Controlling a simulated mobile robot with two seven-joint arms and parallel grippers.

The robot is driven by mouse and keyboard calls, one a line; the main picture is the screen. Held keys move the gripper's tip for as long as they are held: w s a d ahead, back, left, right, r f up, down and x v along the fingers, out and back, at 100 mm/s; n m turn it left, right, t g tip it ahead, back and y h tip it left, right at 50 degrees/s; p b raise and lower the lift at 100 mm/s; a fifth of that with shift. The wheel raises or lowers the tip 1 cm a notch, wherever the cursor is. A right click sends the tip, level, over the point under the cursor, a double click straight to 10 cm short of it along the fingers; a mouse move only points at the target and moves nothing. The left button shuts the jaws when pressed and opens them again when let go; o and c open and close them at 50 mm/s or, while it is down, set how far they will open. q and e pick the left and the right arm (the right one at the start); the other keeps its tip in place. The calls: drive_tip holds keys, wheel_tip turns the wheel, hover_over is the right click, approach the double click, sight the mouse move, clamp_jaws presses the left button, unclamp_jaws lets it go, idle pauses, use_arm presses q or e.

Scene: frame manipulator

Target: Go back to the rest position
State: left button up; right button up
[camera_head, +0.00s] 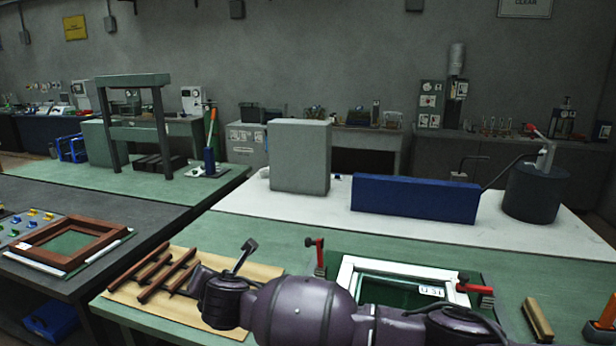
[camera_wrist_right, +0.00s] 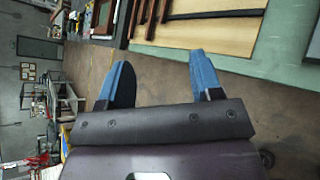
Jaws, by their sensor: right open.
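My right gripper (camera_wrist_right: 160,68) shows in the right wrist view, with its two blue fingers wide apart and nothing between them. Bare brown floor lies beyond the fingers, and a table edge with wooden strips is at the top. In the head view my purple arm lies across the bottom middle, in front of the near bench (camera_head: 540,275). It hides part of a white frame (camera_head: 375,262) and part of a tan board (camera_head: 195,322). My left gripper is not in either view.
Dark red wooden strips (camera_head: 155,272) lie on the tan board. Red-handled clamps (camera_head: 318,255) stand beside the white frame. A brown frame (camera_head: 70,240) lies on the left table. A grey block (camera_head: 300,155) and a long blue block (camera_head: 415,198) stand behind on a white surface.

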drive_tip(key=s+d+r+m+y, duration=0.1)
drive_tip(key=s+d+m+y, duration=0.4)
drive_tip(key=m, duration=1)
drive_tip(key=s+d+f+m+t+h+b, duration=0.15)
drive_tip(key=d+f+m, duration=0.35)
drive_tip(key=d, duration=0.5)
drive_tip(key=s+d+f+m+t+h, duration=0.1)
drive_tip(key=s+d+f+m+h, duration=0.3)
drive_tip(key=d, duration=0.6)
drive_tip(key=s+d+f+m+t+h, duration=0.2)
drive_tip(key=d+f+m, duration=0.35)
drive_tip(key=d, duration=0.55)
drive_tip(key=s+d+f+m+g+h, duration=0.1)
drive_tip(key=s+d+f+g+h, duration=0.1)
drive_tip(key=s+d+f, duration=0.4)
drive_tip(key=s+d+f+m+g+h+b, duration=0.1)
drive_tip(key=s+d+f, duration=0.5)
drive_tip(key=s, duration=0.6)
wheel_tip(320, 180, down, 2)
drive_tip(key=shift+s+f+m+g+h, duration=0.1)
drive_tip(key=shift+s+m+g+h, duration=0.25)
drive_tip(key=shift+m+g+h, duration=0.25)
drive_tip(key=shift+s, duration=0.1)
drive_tip(key=c, duration=0.3)
